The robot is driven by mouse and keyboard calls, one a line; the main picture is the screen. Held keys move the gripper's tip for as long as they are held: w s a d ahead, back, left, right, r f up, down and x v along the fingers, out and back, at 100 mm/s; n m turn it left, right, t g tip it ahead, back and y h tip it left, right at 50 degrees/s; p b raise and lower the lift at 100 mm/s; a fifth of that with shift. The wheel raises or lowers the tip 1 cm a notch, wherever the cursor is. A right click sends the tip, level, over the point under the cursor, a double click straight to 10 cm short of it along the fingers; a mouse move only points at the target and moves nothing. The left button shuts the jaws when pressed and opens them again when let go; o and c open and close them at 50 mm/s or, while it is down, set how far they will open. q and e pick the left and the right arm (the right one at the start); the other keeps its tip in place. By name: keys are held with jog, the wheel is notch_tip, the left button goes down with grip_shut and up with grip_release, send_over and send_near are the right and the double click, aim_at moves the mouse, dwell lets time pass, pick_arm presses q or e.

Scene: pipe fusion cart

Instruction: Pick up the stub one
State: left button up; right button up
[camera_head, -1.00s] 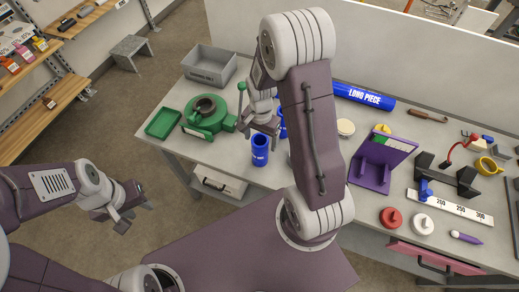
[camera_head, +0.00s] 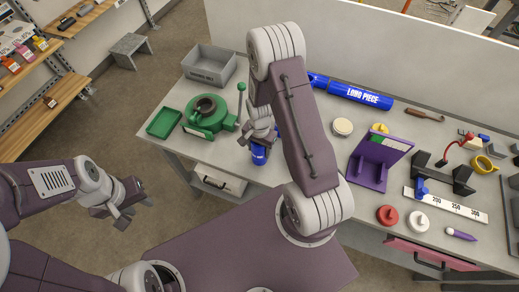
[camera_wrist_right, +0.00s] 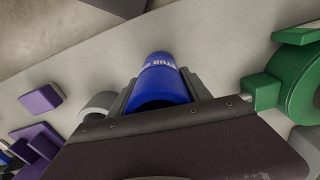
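A blue stub (camera_head: 259,156) stands on the bench, right of the green machine. It also shows in the right wrist view (camera_wrist_right: 160,75), with partly readable white "STUB" lettering, so its number is unclear. My right gripper (camera_head: 262,137) is over the stub's upper part. In the right wrist view its two fingers (camera_wrist_right: 158,88) lie on either side of the stub, very close to it; whether they press on it is not clear. My left gripper (camera_head: 132,209) is open and empty, away from the bench above the floor.
A green clamp machine (camera_head: 207,119), green tray (camera_head: 164,122) and grey bin (camera_head: 210,66) are on the left. A blue long piece (camera_head: 360,95) lies at the back. A purple stand (camera_head: 372,170), red cap (camera_head: 387,215) and white cap (camera_head: 418,222) are on the right.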

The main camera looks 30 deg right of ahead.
jog(key=c, duration=0.7)
jog(key=shift+c, duration=0.2)
jog(key=shift+r, duration=0.1)
jog(key=shift+r, duration=0.3)
jog(key=s+d+r+b, duration=0.3)
jog(key=s+d+r, duration=0.1)
jog(key=d+r, duration=0.6)
jog(key=shift+d+r, duration=0.15)
jog(key=shift+d, duration=0.35)
